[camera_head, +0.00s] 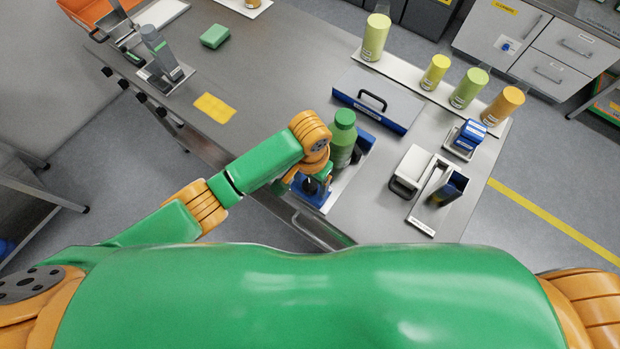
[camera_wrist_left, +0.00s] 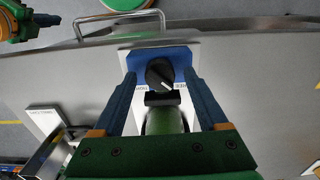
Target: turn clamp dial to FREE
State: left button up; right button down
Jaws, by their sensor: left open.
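The black clamp dial (camera_wrist_left: 160,73) sits on a blue block (camera_wrist_left: 178,57) in the left wrist view. Its white pointer mark slants toward the lower right. Small labels flank the dial on a white plate; their lettering is too small to read surely. My left gripper (camera_wrist_left: 159,76) is open, with one blue finger on each side of the dial and gaps between. In the head view, my left gripper (camera_head: 316,186) is over the blue base (camera_head: 322,199), and my arm hides the dial there. A green bottle (camera_head: 343,136) stands beside it. My right gripper is out of view.
A blue-grey case (camera_head: 378,98) lies behind the bottle. Several yellow, green and orange cylinders line the back strip. A metal handle (camera_head: 318,232) sticks out at the bench's front edge.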

aim_at(310, 185)
pick_arm(q)
notch_tip(310, 185, up, 7)
jog(key=shift+r, duration=0.1)
dwell(0.4)
